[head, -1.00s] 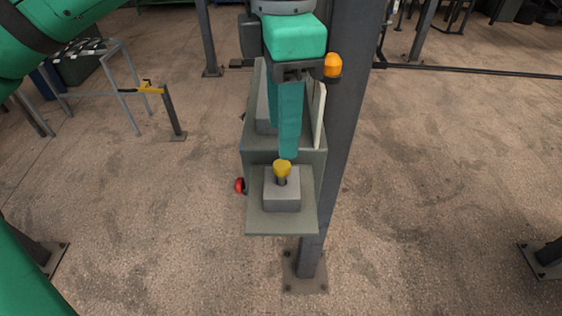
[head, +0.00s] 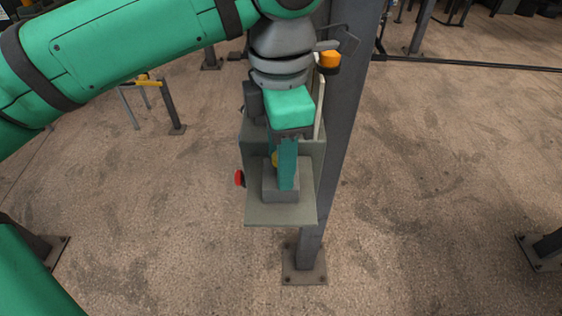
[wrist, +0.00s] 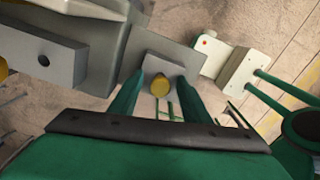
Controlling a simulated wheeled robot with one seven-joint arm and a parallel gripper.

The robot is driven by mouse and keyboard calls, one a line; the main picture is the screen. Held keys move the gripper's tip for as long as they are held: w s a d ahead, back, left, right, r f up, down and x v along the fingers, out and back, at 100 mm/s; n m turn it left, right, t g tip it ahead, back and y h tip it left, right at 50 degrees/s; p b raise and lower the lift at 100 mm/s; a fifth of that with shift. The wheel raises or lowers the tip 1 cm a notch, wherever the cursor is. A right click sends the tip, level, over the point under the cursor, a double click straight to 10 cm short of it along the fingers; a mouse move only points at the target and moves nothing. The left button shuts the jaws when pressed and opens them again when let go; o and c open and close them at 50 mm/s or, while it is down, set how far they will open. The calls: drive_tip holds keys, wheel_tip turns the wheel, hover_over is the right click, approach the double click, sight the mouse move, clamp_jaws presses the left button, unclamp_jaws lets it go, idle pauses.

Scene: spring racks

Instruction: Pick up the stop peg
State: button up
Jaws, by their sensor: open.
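The stop peg has a yellow knob (wrist: 159,86) and stands on a grey block (wrist: 164,66) on a shelf-like plate (head: 281,215). In the head view the yellow knob (head: 275,160) is mostly hidden behind a teal finger. My gripper (head: 286,186) points down over the block and is open. In the wrist view its two fingers (wrist: 158,78) lie on either side of the knob, with a gap on each side. The peg's shaft is hidden in both views. I cannot tell whether the fingertips touch the block.
The plate is part of a grey bracket on a dark upright post (head: 341,150). A red button (head: 240,178) sticks out at its left side and an orange lamp (head: 329,60) stands at the upper right. A rail with a yellow part stands at the left. The floor around is mostly clear.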

drive_tip(key=shift+d, duration=0.1)
clamp_jaws()
